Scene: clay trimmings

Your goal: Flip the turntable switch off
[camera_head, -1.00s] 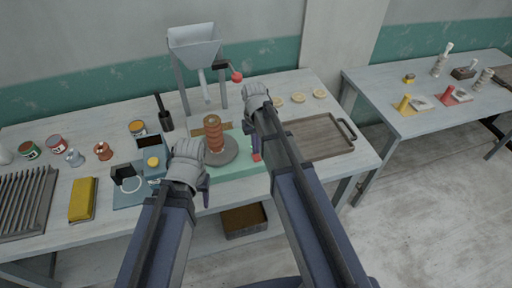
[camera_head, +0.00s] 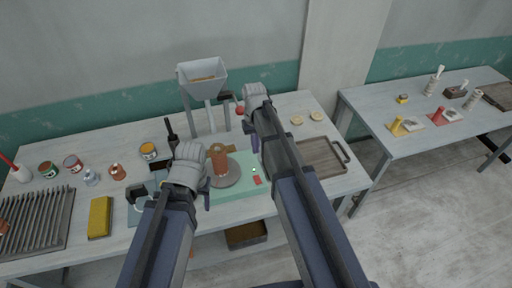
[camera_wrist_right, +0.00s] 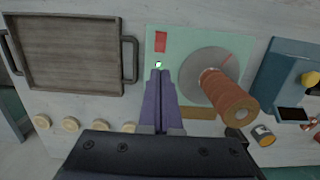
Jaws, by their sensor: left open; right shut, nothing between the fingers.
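The turntable is a pale green base (camera_head: 232,205) with a grey disc (camera_head: 231,180) bearing a ridged reddish-brown clay column (camera_head: 219,160). Its red switch (camera_head: 257,181) is on the base's right part, beside a lit green light (camera_head: 254,170). The wrist view shows the red switch (camera_wrist_right: 161,42) and the lit green light (camera_wrist_right: 158,64) clearly. My right gripper (camera_wrist_right: 160,76) is shut and empty, its purple fingertips just short of the light and apart from the switch. My left gripper (camera_head: 207,196) is open, left of the turntable; its wrist hides part of the blue device.
A wooden tray (camera_head: 345,168) lies right of the turntable. A hopper (camera_head: 202,82) with a red-knobbed lever (camera_head: 240,109) stands behind. A blue device (camera_wrist_right: 290,80) stands beside the turntable. Jars, a yellow block (camera_head: 100,217) and a ribbed rack (camera_head: 66,220) occupy the left bench.

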